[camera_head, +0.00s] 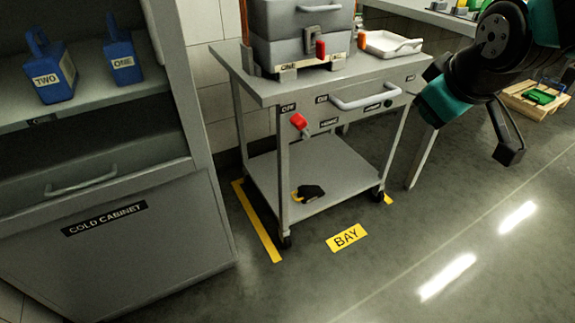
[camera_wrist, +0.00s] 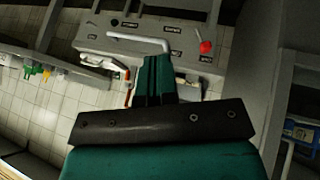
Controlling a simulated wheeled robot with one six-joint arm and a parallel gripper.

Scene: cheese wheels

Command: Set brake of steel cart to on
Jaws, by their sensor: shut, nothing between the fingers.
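The steel cart (camera_head: 240,80) stands in the bay left of my gripper. Its brake lever with a red knob (camera_head: 298,121) is on the front panel's left end and leans up and left, toward the OFF label (camera_head: 287,107). The ON label (camera_head: 321,99) is to its right. In the wrist view, which is turned over, the red knob (camera_wrist: 206,47) shows at the panel's right end. My gripper (camera_head: 508,152) is shut and empty, right of the cart and well apart from the lever. It also shows in the wrist view (camera_wrist: 154,78).
The cart has a front handle (camera_head: 365,101), a grey case (camera_head: 298,50) and a white tray (camera_head: 392,43) on top. A black and yellow item (camera_head: 308,192) lies on its lower shelf. The cold cabinet (camera_head: 120,240) stands left. The floor (camera_head: 400,245) in front is clear. A pallet (camera_head: 535,100) lies right.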

